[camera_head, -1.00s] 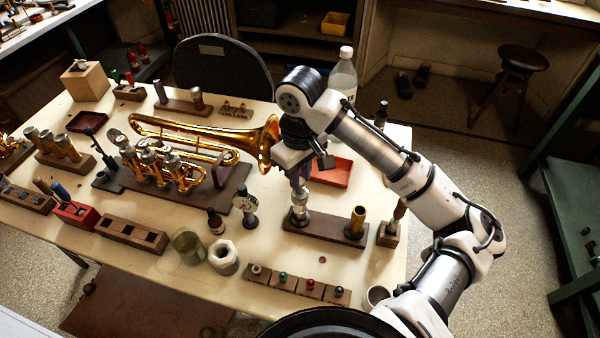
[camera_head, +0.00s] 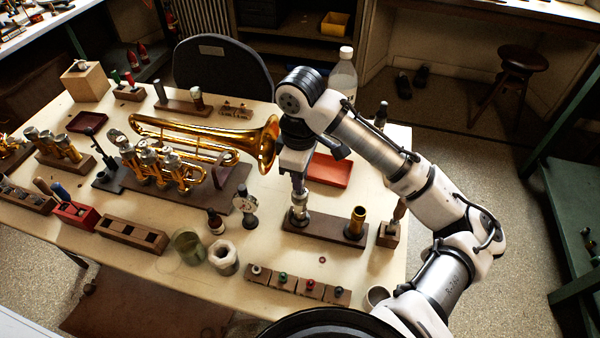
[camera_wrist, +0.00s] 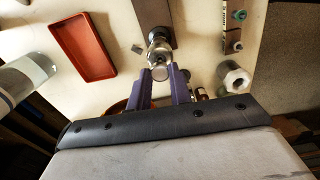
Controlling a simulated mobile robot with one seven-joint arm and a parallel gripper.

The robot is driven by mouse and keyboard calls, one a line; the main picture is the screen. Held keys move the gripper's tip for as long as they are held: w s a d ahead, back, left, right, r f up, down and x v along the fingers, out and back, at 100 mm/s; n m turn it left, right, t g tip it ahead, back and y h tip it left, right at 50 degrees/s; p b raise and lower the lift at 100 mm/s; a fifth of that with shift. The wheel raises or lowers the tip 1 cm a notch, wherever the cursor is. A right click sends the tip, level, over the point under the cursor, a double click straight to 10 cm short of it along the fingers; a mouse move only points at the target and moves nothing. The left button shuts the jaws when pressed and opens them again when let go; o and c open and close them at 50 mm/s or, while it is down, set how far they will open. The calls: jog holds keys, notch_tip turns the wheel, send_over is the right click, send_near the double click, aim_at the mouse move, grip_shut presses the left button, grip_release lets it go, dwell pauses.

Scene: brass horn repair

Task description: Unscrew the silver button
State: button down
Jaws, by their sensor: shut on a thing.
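The silver button (camera_wrist: 160,73) tops a silver valve piece (camera_wrist: 160,48), which also shows in the head view (camera_head: 299,214), upright on a dark wooden block (camera_head: 328,233). My gripper (camera_head: 299,186) points straight down over this piece. In the wrist view, the purple fingers of my gripper (camera_wrist: 162,82) stand on either side of the button and are shut on it. In the head view, the fingers and their grip largely hide the button.
A brass tube (camera_head: 357,222) stands on the block's right end. A red tray (camera_head: 329,170) lies behind. A dial gauge (camera_head: 246,206) and dark bottle (camera_head: 215,222) stand left. The trumpet (camera_head: 205,140) lies further left; its bell is close to my wrist. A clear bottle (camera_head: 343,76) stands behind.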

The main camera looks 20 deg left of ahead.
jog(key=n, duration=0.3)
jog(key=shift+n, duration=1.1)
jog(key=shift+n, duration=1.2)
jog(key=shift+r, duration=0.2)
jog(key=shift+r+p, duration=1.95)
jog(key=shift+r, duration=0.05)
jog(key=shift+r+p, duration=0.5)
jog(key=shift+r, duration=0.6)
